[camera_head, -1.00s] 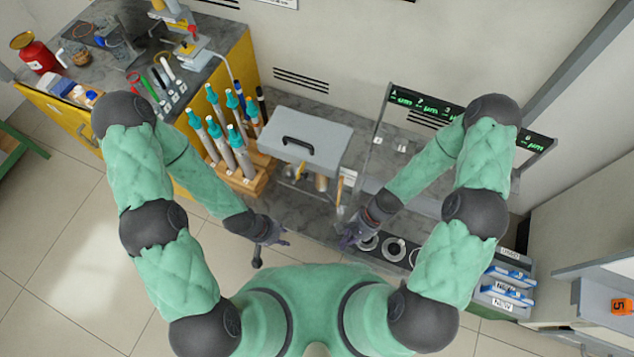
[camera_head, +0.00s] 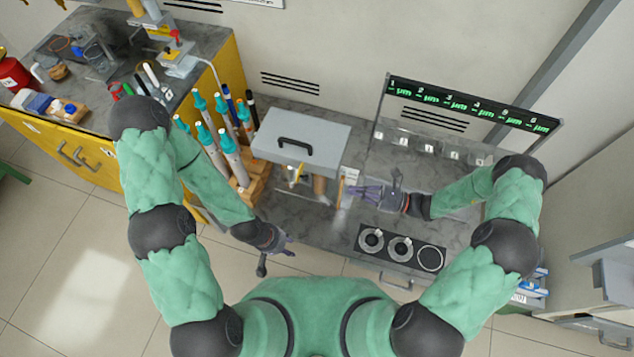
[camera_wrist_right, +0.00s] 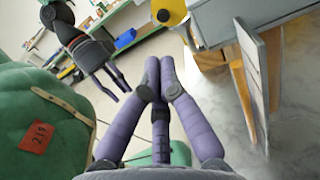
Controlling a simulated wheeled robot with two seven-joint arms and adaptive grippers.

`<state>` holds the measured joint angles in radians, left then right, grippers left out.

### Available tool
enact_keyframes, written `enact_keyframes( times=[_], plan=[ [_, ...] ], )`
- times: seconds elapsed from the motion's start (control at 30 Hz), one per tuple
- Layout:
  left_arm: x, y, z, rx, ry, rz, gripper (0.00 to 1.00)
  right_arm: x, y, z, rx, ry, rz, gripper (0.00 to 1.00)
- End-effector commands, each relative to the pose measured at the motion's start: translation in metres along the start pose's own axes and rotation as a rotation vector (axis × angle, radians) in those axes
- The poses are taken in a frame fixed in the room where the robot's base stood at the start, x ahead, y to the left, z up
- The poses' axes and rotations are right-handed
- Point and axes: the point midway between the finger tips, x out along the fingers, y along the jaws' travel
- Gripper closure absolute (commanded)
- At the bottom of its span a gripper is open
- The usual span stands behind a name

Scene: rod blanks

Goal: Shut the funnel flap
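A grey box (camera_head: 303,138) with a black handle on its lid stands on the bench in the head view. A thin grey panel with a wooden edge (camera_head: 346,186), apparently the flap, stands out at its right side; the wrist view shows it upright and angled away from the box (camera_wrist_right: 254,78). No funnel is clearly visible. My right gripper (camera_head: 362,193) is just right of the panel, its purple fingers together and empty (camera_wrist_right: 160,72); I cannot tell whether it touches. My left gripper (camera_head: 284,241) is open and empty near the bench's front edge.
A wooden rack (camera_head: 252,185) of teal-capped tubes stands left of the box. A black plate with round rings (camera_head: 400,247) lies at the front right. A framed green display (camera_head: 470,104) stands behind my right arm. The bench right of the panel has some clear room.

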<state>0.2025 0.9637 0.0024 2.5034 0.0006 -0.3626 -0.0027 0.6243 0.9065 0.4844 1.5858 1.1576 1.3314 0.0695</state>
Motion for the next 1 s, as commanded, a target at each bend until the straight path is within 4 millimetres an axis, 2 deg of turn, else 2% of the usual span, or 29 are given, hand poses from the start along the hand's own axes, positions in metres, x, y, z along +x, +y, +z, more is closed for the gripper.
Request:
enact_keyframes(
  times=[0.4,0.6,0.8,1.0],
  plan=[
    [0.013,-0.005,-0.001,0.000,0.000,0.000,0.62,0.078,0.002,-0.002,0.000,0.002,0.008,1.00],
    [0.019,-0.007,-0.001,0.000,0.000,0.000,0.62,0.108,0.003,-0.002,-0.001,0.002,0.007,1.00],
    [0.022,-0.008,-0.001,0.000,0.000,0.000,0.62,0.123,0.002,-0.002,0.000,0.002,0.005,1.00],
    [0.022,-0.008,-0.001,0.000,0.000,0.000,0.62,0.126,0.002,-0.001,0.000,0.003,0.004,1.00]
  ],
)
